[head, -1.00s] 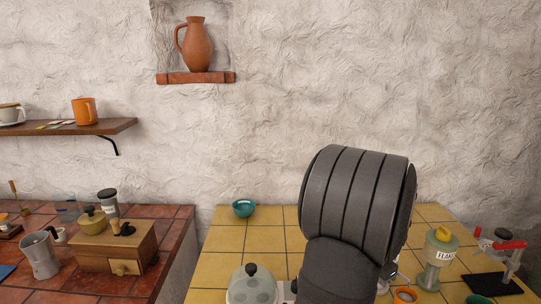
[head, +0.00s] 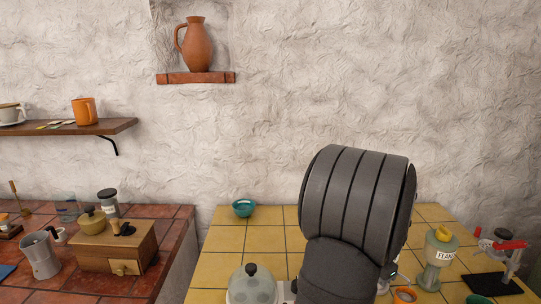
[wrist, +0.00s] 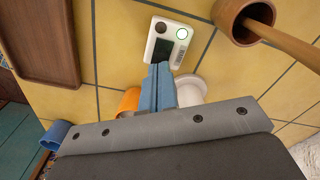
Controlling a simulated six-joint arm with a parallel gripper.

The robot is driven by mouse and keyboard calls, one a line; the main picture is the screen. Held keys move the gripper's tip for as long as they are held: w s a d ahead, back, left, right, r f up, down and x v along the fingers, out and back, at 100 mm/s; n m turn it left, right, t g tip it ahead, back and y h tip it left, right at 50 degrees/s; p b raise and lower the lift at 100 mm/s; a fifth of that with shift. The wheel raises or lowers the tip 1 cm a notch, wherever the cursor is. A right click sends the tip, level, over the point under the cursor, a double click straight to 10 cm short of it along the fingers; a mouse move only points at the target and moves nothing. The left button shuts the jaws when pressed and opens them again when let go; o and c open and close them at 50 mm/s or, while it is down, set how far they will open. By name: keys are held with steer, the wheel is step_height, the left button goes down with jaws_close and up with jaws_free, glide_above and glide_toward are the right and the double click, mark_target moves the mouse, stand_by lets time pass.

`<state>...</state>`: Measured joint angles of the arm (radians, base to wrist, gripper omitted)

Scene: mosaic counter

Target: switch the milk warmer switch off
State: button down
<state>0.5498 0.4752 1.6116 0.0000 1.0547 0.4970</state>
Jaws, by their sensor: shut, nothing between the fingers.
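In the wrist view, a white panel (wrist: 168,42) lies on the yellow tiles just beyond my fingertips. It has a dark round button, a lit green ring and a dark strip with small markings. It may be the milk warmer's switch panel, but I cannot read its label. My gripper (wrist: 160,70) is shut and empty, its blue fingers close together at the panel's near edge. I cannot tell whether they touch it. A white round thing (wrist: 191,90) sits right of the fingers, partly hidden. In the head view my arm hides the gripper and the panel.
A brown cup (wrist: 228,18) with a wooden handle is close on the right. An orange cup (wrist: 130,100) is left of the fingers, a wooden tray (wrist: 45,45) further left. In the head view, a domed dish (head: 252,287) and teal bowl (head: 243,208) stand left of my arm.

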steer(key=shift+f, duration=0.95)
stand_by(0.6)
steer(key=shift+r, duration=3.55)
